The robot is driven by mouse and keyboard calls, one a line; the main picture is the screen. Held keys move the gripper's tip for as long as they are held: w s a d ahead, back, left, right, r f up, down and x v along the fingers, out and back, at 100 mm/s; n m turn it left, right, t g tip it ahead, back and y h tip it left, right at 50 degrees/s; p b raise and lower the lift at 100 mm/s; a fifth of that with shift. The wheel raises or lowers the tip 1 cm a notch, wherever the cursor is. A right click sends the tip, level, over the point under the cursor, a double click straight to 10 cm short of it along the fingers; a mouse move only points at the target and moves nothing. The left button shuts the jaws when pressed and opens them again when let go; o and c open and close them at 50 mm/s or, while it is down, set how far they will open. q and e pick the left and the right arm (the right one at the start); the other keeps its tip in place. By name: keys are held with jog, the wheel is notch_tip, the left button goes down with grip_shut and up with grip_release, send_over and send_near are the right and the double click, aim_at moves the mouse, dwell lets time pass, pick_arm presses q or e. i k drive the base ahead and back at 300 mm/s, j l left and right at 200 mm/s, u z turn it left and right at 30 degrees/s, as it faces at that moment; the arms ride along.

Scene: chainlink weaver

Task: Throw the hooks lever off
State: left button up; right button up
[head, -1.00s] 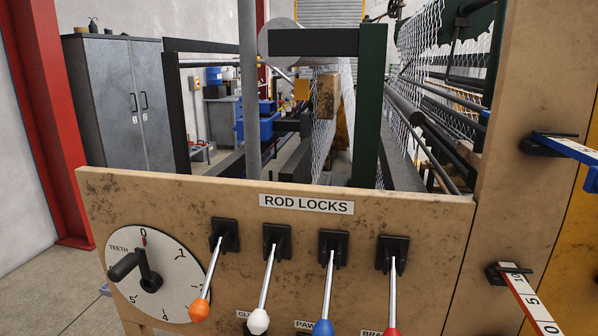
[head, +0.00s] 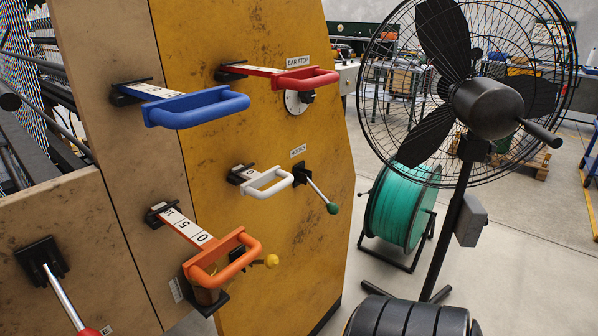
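The hooks lever (head: 317,188) is on the yellow panel (head: 225,150), under a small label (head: 298,151) that reads HOOKS. It has a black mount, a metal rod and a green knob (head: 332,208). The rod slants down to the right, with the knob at its low end. A white handle (head: 265,182) with a scale strip sticks out just left of the lever. Neither of my grippers is in view.
Blue (head: 198,107), red (head: 306,79) and orange (head: 217,262) handles stick out around it. A yellow knob (head: 271,261) sits below. A caged fan (head: 490,105) and a green spool (head: 400,210) stand to the right. Open floor lies around them.

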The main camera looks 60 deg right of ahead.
aim_at(333, 208)
jog(key=z, duration=2.1)
